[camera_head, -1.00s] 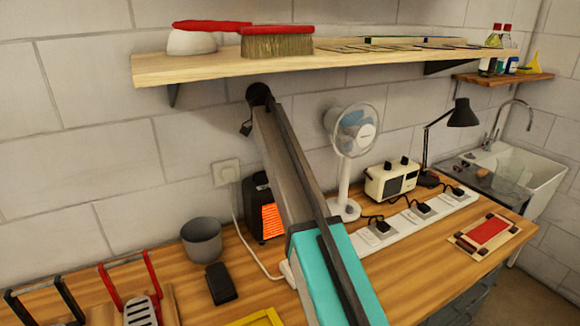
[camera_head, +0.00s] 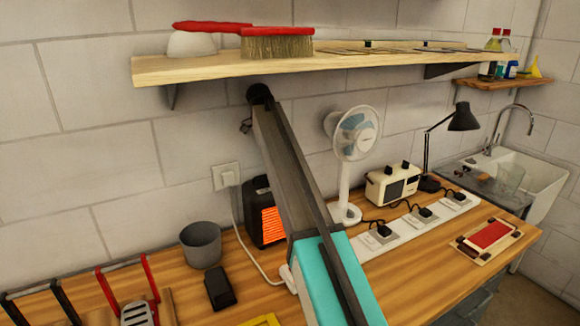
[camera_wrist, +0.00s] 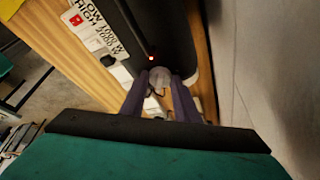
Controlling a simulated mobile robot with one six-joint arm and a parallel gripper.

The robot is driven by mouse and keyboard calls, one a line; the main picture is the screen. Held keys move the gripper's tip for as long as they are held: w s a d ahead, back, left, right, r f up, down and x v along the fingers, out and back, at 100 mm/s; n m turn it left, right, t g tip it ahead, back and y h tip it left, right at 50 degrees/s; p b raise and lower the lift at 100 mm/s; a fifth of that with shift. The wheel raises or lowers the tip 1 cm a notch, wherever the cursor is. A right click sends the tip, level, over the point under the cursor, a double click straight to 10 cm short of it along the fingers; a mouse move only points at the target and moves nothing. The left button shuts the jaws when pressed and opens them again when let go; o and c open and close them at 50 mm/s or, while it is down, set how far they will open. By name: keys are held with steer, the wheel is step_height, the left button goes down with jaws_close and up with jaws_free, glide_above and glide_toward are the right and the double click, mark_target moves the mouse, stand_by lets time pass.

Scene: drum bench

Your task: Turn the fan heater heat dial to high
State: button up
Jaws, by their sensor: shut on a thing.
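The fan heater (camera_head: 258,190) is a dark box on the bench against the wall, with an orange glowing front grille. Its dark body (camera_wrist: 155,30) also fills the upper middle of the wrist view, with a small lit red lamp. A white label with LOW and HIGH wattage print (camera_wrist: 95,25) is at the upper left. The pale grey heat dial (camera_wrist: 159,75) is between the fingertips of my gripper (camera_wrist: 161,83), which is shut on it. Which setting the dial points to cannot be read. In the head view my arm hides the gripper and dial.
A grey pot (camera_head: 201,245) and a dark block (camera_head: 219,287) are left of the heater. A white fan (camera_head: 346,205), a cream toaster-like box (camera_head: 390,188) and a power strip (camera_head: 395,238) are to the right. A wooden shelf (camera_head: 220,72) hangs above.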

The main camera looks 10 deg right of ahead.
steer(key=o, duration=1)
steer(key=shift+o, duration=0.2)
steer(key=shift+r, duration=0.15)
steer(key=p+v, duration=0.7)
steer(key=shift+s, duration=0.15)
